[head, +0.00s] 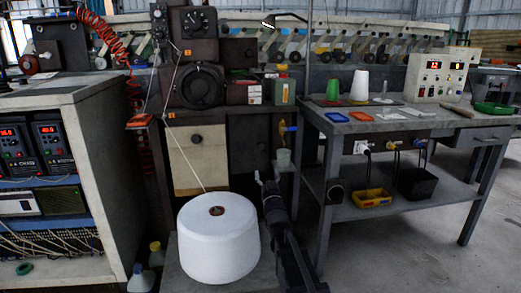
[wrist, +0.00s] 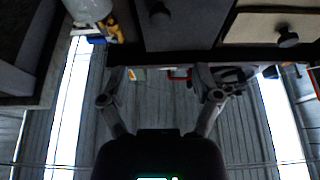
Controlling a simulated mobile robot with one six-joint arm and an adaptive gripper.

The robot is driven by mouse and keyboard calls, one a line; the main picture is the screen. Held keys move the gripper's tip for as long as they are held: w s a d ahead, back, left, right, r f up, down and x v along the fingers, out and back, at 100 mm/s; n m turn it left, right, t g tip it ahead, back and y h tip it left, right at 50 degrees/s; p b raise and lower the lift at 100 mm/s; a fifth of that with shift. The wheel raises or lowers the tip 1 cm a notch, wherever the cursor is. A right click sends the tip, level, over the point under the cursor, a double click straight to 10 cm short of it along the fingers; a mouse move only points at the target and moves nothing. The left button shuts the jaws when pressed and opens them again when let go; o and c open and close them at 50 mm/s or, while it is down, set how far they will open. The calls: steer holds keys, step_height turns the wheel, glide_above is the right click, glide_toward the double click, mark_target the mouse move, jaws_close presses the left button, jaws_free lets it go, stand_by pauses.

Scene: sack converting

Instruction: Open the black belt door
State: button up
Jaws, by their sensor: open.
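The black belt door (head: 248,148) is the dark panel on the machine front, right of a beige door (head: 197,157) in the head view. It looks closed. In the wrist view, which is upside down, the black door (wrist: 200,28) is at the top centre with a dark round knob (wrist: 160,13). The beige door (wrist: 265,27) and its knob (wrist: 288,37) are to its right there. My gripper (wrist: 160,72) is open, with nothing between its fingers. In the head view my gripper (head: 267,180) is in front of the machine, low and right of the black door.
A white yarn cone (head: 217,240) stands left of my arm, its thread running up to the machine. A workbench (head: 415,125) stands right; a cabinet (head: 110,150) stands left.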

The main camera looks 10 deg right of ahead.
mark_target(261, 148)
steer(key=p+x, duration=0.5)
steer(key=x, duration=0.9)
steer(key=shift+f, duration=0.1)
jaws_close()
stand_by(0.4)
